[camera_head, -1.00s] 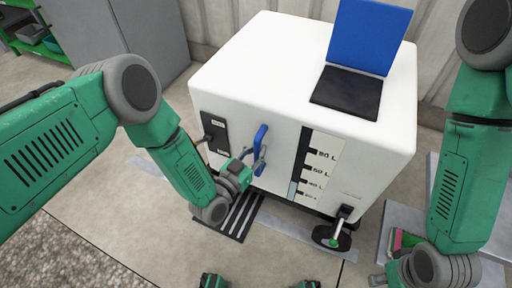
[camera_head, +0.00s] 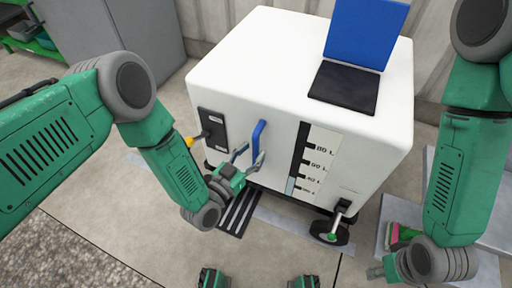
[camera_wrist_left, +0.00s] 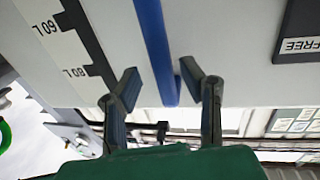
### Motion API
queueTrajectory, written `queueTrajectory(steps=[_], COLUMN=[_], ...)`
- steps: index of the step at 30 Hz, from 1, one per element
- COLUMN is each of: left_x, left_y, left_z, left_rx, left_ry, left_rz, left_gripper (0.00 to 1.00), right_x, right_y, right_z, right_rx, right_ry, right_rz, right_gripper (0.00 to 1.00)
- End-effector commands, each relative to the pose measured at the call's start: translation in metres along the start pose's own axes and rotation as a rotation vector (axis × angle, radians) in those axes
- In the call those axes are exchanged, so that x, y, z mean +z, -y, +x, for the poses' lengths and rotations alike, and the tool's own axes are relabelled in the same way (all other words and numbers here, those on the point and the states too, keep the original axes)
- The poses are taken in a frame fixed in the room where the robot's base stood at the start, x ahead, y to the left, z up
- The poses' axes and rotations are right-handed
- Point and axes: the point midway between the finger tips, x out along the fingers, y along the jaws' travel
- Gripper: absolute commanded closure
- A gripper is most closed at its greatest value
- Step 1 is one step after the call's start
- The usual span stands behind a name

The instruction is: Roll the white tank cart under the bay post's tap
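The white tank cart (camera_head: 235,85) stands in front of me in the head view. Its front has a blue vertical handle (camera_head: 257,140), a level scale (camera_head: 312,160) and a dark panel (camera_head: 212,130) with a yellow-ended lever (camera_head: 189,142). My left gripper (camera_head: 248,157) is open at the handle. In the left wrist view its spread fingers (camera_wrist_left: 165,95) flank the blue handle (camera_wrist_left: 155,45) with gaps to each side, not closed on it. My right gripper (camera_head: 375,272) is low at the right, away from the cart; its fingers are barely visible. No bay post or tap is seen.
A blue lid (camera_head: 367,35) stands up beside a black square on the cart top. A grey platform (camera_head: 485,240) lies right, a grey cabinet (camera_head: 115,40) back left.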

Motion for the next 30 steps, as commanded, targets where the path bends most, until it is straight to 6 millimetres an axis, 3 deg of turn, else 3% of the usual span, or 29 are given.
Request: queueTrajectory(steps=[6, 13, 18, 30], left_x=[0.002, 0.002, 0.002, 0.002], left_y=[-0.001, -0.001, -0.001, -0.001], left_z=[-0.049, -0.087, -0.097, -0.097], left_rx=[0.002, 0.002, 0.002, 0.002], left_ry=[0.006, 0.003, 0.002, 0.002], left_rz=[-0.003, -0.004, -0.002, -0.002], left_gripper=[0.64, 0.64, 0.64, 0.64], right_x=[0.0, 0.0, 0.0, -0.002], right_y=[0.0, 0.0, 0.0, 0.0], right_z=[0.0, 0.0, 0.0, 0.001], right_rx=[0.0, 0.001, 0.0, 0.0], right_ry=[0.0, 0.0, 0.0, 0.002], right_rz=[0.0, 0.0, 0.0, 0.0], right_gripper=[0.6, 0.6, 0.6, 0.6])
